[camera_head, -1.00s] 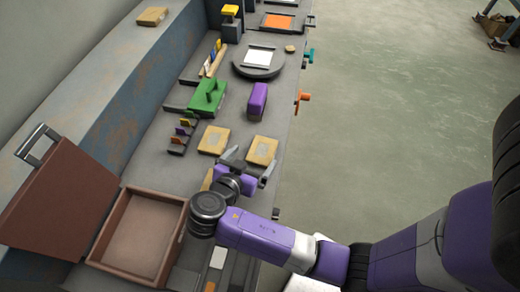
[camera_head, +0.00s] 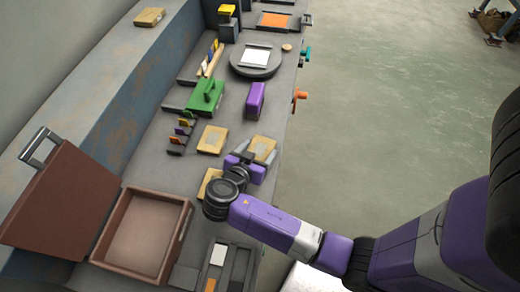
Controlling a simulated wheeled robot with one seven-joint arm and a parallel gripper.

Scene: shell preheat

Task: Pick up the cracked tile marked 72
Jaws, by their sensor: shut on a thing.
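My gripper (camera_head: 256,156) is at the near side of a tan tile (camera_head: 264,144) on the grey bench. Its fingers lie on either side of that tile and are shut on it. A second tan tile (camera_head: 212,139) lies to its left. A third tan tile (camera_head: 207,180) is partly hidden behind my wrist. The markings on the tiles are too small to read, so I cannot tell which is marked 72 or cracked. I cannot tell whether the held tile is clear of the bench.
A brown open box (camera_head: 178,238) with a raised lid stands at the lower left. A purple block (camera_head: 255,99), a green handled block (camera_head: 205,96) and a round plate (camera_head: 237,69) stand farther up the bench. Another tan tile (camera_head: 150,16) lies on the ledge.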

